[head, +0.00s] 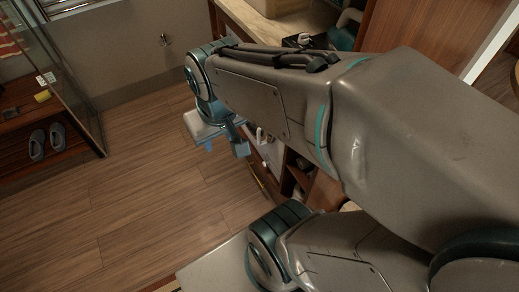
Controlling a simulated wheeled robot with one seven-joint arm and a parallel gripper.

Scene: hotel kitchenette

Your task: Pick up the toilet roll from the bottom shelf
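My gripper (225,147) hangs at the end of my arm, left of the open wooden shelf unit (291,184). Its two blue fingers stand apart, with floor showing between them, and I see nothing held. A small white rounded thing (261,134) shows just right of the gripper at the shelf unit; it may be the toilet roll, but I cannot tell for sure. My arm hides most of the shelves, including most of the bottom one.
A counter (262,24) tops the unit. At the left, a low wooden rack (22,124) behind a glass panel (75,85) holds grey slippers (47,141). The wooden floor (140,195) between is clear.

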